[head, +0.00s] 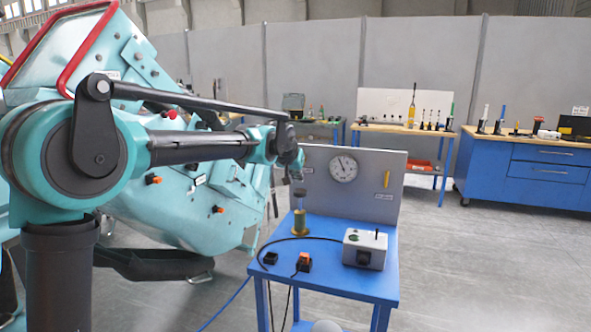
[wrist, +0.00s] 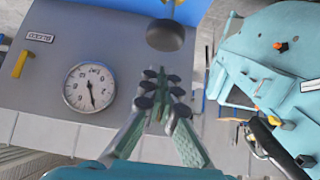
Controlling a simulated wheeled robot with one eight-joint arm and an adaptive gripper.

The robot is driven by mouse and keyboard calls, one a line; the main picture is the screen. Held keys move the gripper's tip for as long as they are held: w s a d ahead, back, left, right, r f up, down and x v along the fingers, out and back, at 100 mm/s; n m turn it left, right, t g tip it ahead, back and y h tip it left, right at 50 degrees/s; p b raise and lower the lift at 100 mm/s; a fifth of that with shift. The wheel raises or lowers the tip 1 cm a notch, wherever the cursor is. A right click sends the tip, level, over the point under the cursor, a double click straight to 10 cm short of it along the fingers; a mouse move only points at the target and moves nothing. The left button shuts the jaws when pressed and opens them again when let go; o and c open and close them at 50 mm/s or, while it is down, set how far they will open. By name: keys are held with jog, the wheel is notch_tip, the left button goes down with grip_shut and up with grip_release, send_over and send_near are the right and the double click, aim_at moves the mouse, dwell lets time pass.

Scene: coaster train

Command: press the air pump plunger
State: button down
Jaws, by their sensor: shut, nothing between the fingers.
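The air pump (head: 300,222) is a small green and brass cylinder standing upright on the blue table. Its plunger has a dark round knob (head: 299,192) on top of a thin rod. In the wrist view the dark knob (wrist: 165,37) shows just beyond the fingertips, with a yellow piece behind it. My gripper (head: 298,177) points down above the knob in the head view. Its fingers (wrist: 160,76) are together and empty. They look close to the knob and apart from it, though the exact gap is hard to judge.
A grey panel with a round gauge (head: 343,168) and a yellow handle stands behind the pump. A grey switch box (head: 365,248) and an orange-topped block (head: 304,262) share the blue table (head: 340,283). A teal coaster car (head: 190,200) stands close on the left.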

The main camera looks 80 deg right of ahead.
aim_at(300, 190)
jog(key=shift+a+f, duration=0.15)
jog(key=shift+f, duration=1.3)
jog(key=shift+f, duration=2.8)
jog(key=shift+a, duration=0.1)
jog(key=shift+w+r, duration=0.1)
jog(key=shift+r, duration=0.1)
notch_tip(300, 190, up, 4)
jog(key=shift+a+r, duration=0.15)
jog(key=shift+r, duration=0.05)
jog(key=v, duration=0.9)
jog(key=shift+a, duration=0.1)
